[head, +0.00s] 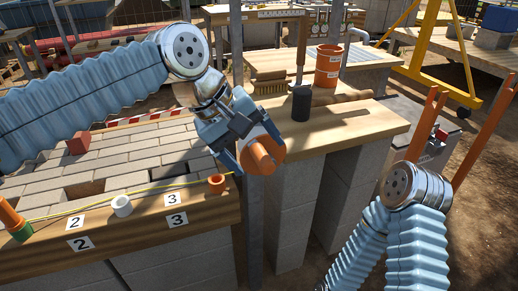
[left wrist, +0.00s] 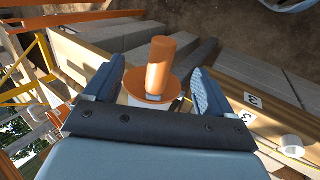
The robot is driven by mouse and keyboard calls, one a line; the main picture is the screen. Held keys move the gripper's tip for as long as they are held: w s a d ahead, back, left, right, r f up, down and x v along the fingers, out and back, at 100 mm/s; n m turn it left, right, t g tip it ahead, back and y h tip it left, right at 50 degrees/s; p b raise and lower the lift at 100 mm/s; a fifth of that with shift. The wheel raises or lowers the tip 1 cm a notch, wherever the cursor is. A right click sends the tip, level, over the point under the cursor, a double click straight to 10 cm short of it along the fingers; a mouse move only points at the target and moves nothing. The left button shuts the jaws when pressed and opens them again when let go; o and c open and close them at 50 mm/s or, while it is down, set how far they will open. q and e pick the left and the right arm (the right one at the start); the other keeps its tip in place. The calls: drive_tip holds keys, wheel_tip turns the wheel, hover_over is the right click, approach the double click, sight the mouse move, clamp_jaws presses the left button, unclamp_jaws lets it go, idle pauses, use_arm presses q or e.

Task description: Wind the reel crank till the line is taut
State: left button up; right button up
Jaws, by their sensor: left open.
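The reel's orange crank knob (head: 262,153) shows at the right front end of the bench in the head view. In the left wrist view the knob (left wrist: 160,62) stands out from an orange disc (left wrist: 168,90) with a white part below it. My left gripper (head: 248,146) is open, its fingers on either side of the knob and disc, with gaps visible in the wrist view. A thin yellow line (head: 150,187) runs along the bench from a green and orange post (head: 14,222) at left towards the reel. The reel body is mostly hidden. My right gripper is out of view.
A white ring (head: 121,205) and an orange ring (head: 217,183) stand on the wooden edge by number plates. Paving bricks (head: 110,165) and a red block (head: 78,143) lie behind. A wooden table (head: 350,128) holds a black-headed mallet (head: 301,102) and orange pot (head: 327,66).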

use_arm(q)
drive_tip(key=p+v, duration=0.1)
drive_tip(key=v, duration=0.2)
drive_tip(key=shift+a+r+p, duration=0.1)
drive_tip(key=shift+r+p, duration=0.2)
drive_tip(key=shift+p, duration=0.1)
drive_tip(key=shift+v, duration=0.8)
